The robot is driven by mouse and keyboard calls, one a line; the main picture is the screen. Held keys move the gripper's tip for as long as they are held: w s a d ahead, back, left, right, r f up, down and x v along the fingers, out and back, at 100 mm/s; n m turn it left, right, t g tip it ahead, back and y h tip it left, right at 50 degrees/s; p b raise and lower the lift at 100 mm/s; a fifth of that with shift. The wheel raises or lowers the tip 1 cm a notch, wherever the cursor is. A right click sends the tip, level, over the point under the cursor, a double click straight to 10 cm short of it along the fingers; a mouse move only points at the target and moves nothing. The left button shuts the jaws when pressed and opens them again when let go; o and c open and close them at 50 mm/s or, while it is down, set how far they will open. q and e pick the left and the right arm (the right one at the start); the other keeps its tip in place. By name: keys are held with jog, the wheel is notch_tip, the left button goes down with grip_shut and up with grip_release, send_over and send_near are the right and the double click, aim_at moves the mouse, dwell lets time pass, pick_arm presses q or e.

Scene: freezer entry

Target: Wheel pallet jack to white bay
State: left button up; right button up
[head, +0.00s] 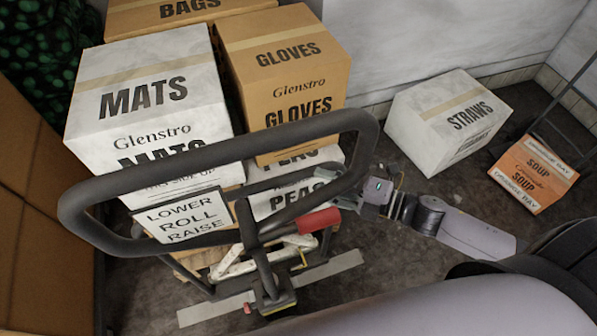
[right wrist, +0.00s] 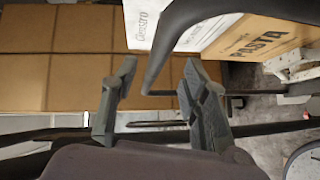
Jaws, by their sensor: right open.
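The pallet jack's black loop handle (head: 215,150) crosses the head view, with a "LOWER ROLL RAISE" sign (head: 184,216) on it. Its stem runs down to a dark foot (head: 270,298) near the floor. My right gripper (head: 352,200) is open at the right side of the loop. In the right wrist view a dark handle tube (right wrist: 160,60) appears between or just beyond the open fingers (right wrist: 158,72); contact cannot be told. A pale strip (head: 270,290) lies on the floor around the jack's foot; whether it marks the white bay is unclear. My left gripper is out of view.
A STRAWS box (head: 447,120) and an orange SOUP box (head: 535,172) stand at right. Brown boxes (head: 40,200) close off the left. Some floor shows between.

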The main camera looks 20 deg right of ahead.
aim_at(306, 177)
jog(key=p+x, duration=0.1)
jog(key=x, duration=0.4)
jog(key=shift+w+a+r, duration=0.1)
jog(key=shift+w+a, duration=0.05)
jog(key=shift+w, duration=0.15)
jog(key=shift+w+a+f, duration=0.2)
jog(key=shift+w+a, duration=0.2)
jog(key=shift+a, duration=0.15)
grip_shut()
